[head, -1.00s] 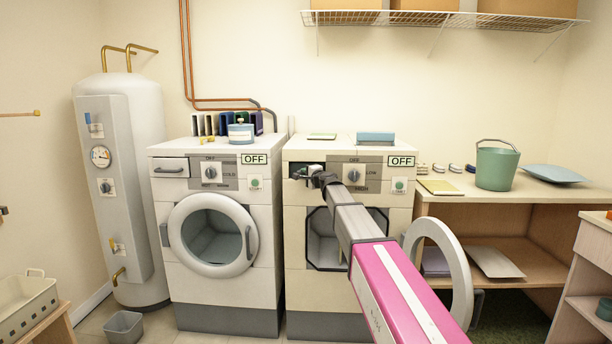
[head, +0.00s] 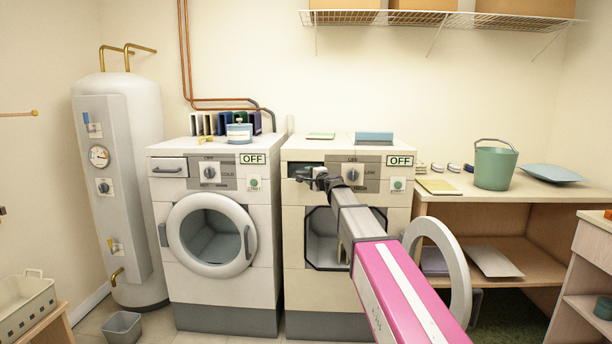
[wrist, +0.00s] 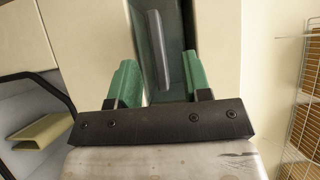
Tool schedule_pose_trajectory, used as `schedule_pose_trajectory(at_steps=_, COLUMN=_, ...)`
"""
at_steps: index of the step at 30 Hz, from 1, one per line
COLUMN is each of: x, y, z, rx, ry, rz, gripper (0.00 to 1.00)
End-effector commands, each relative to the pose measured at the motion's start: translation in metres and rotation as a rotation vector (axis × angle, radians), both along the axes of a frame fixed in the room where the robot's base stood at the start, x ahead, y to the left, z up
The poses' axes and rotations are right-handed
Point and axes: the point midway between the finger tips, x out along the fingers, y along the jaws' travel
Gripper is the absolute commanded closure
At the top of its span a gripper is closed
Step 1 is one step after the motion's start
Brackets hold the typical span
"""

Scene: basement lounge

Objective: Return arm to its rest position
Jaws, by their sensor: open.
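My arm (head: 385,280) reaches forward, with its pink link low in the head view and its grey link stretching to the front of the right-hand washing machine (head: 305,222). My gripper (head: 307,174) is small at that machine's upper left, in front of a dark recess beside the control panel (head: 358,174). In the wrist view, the two green fingers of my gripper (wrist: 158,80) are apart. A dark green recess with a grey bar (wrist: 157,48) shows between and beyond them. I see nothing held. Whether the fingers touch the machine is unclear.
The right machine's round door (head: 440,262) hangs open beside my arm. The left machine (head: 212,235) has its door shut. A wooden table (head: 520,197) with a green bucket (head: 495,166) stands at right. A wire shelf (head: 440,20) hangs above.

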Motion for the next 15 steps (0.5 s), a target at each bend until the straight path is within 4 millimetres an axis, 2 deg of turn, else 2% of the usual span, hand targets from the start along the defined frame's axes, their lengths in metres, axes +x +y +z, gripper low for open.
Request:
schedule_pose_trajectory(at_steps=1, x=-0.013, y=-0.007, z=0.0, rx=0.0, ry=0.0, rz=-0.001, gripper=0.55)
schedule_pose_trajectory(at_steps=6, x=-0.04, y=-0.024, z=0.0, rx=0.001, ry=-0.001, rz=-0.002, gripper=0.55)
schedule_pose_trajectory(at_steps=11, x=-0.055, y=-0.034, z=-0.002, rx=-0.006, ry=0.001, rz=0.002, gripper=0.55)
schedule_pose_trajectory(at_steps=14, x=-0.065, y=-0.037, z=-0.02, rx=-0.055, ry=0.012, rz=0.017, gripper=0.55)
schedule_pose_trajectory(at_steps=15, x=-0.072, y=-0.038, z=-0.032, rx=-0.095, ry=0.02, rz=0.031, gripper=0.55)
